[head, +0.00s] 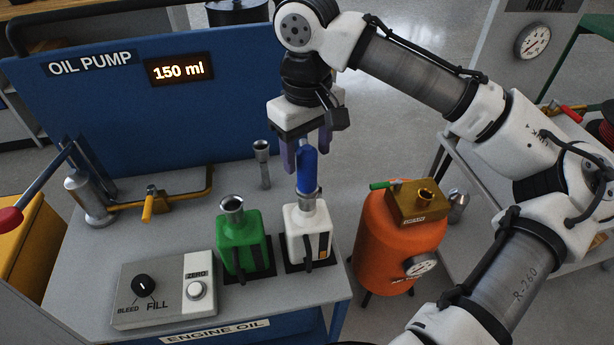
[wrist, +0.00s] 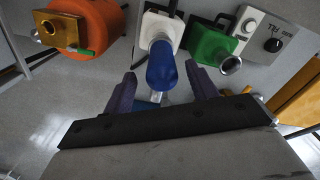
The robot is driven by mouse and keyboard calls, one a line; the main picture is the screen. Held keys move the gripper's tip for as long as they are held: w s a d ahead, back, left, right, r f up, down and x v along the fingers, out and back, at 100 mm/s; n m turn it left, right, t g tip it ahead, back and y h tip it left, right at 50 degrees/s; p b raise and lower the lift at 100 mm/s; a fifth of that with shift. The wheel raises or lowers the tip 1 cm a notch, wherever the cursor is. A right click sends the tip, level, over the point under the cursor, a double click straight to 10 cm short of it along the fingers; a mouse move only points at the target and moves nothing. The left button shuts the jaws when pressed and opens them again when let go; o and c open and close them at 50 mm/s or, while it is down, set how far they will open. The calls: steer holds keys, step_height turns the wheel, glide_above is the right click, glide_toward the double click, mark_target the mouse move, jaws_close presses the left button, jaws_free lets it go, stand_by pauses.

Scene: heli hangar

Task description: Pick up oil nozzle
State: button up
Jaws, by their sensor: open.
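The oil nozzle (head: 307,172) has a blue grip and stands upright in the metal neck of the white can (head: 296,238). In the wrist view the nozzle (wrist: 161,70) shows end-on, with the white can (wrist: 158,32) beyond it. My gripper (head: 306,160) points down just above the can, its purple fingers apart near the top of the nozzle. In the wrist view my gripper (wrist: 162,86) is open, one finger on either side of the nozzle's line. I cannot tell how far down the nozzle they reach. The nozzle's lower end is hidden in the can's neck.
A green can (head: 240,245) stands left of the white can. A control box (head: 165,292) sits at the table's front left. A metal fitting (head: 262,165) stands behind the cans, near the blue panel (head: 130,120). An orange tank (head: 385,240) stands to the right.

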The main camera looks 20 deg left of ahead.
mark_target(307, 166)
steer(key=f, duration=0.3)
steer(key=shift+s+d+f, duration=0.1)
steer(key=shift+s+f, duration=0.1)
steer(key=shift+f, duration=0.2)
jaws_close()
steer(key=shift+r, duration=0.15)
